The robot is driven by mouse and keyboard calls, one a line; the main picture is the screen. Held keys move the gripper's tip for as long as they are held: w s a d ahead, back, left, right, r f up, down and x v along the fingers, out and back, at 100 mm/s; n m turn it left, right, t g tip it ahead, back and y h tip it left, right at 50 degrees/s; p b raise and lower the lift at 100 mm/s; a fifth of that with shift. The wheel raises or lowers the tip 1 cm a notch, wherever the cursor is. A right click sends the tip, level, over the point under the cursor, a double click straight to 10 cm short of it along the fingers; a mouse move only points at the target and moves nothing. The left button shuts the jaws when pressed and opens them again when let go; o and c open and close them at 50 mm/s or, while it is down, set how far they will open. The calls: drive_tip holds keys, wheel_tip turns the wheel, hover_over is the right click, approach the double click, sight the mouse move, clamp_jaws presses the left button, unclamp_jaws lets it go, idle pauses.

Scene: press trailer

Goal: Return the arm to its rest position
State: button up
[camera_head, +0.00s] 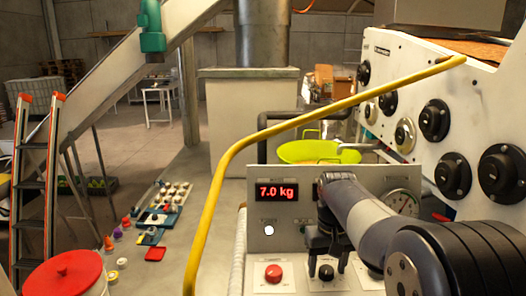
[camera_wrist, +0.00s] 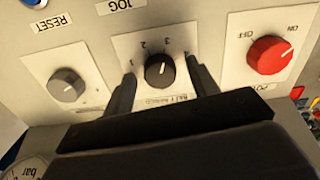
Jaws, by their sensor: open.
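My gripper (camera_head: 327,268) is at the lower middle of the head view, in front of the sloping control panel (camera_head: 298,284). In the wrist view my gripper (camera_wrist: 163,74) is open. Its two dark fingers stand on either side of a black rotary knob (camera_wrist: 160,71) with a numbered scale. That knob (camera_head: 326,272) also shows between the fingers in the head view. Whether the fingers touch it I cannot tell. My arm reaches in from the lower right, bent, and covers part of the panel's right side.
A red ON/OFF knob (camera_wrist: 268,55) and a grey knob (camera_wrist: 67,86) flank the black knob. A display (camera_head: 276,191) reads 7.0 kg. A yellow rail (camera_head: 300,122) arches over the panel. A white machine wall with black knobs (camera_head: 434,119) stands right.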

drive_tip(key=n+b, duration=0.2)
drive_tip(key=n, duration=0.1)
drive_tip(key=shift+f+n, duration=0.15)
drive_tip(key=shift+n, duration=0.25)
drive_tip(key=n+b, duration=0.3)
drive_tip(key=shift+n, duration=0.4)
drive_tip(key=shift+r, duration=1.5)
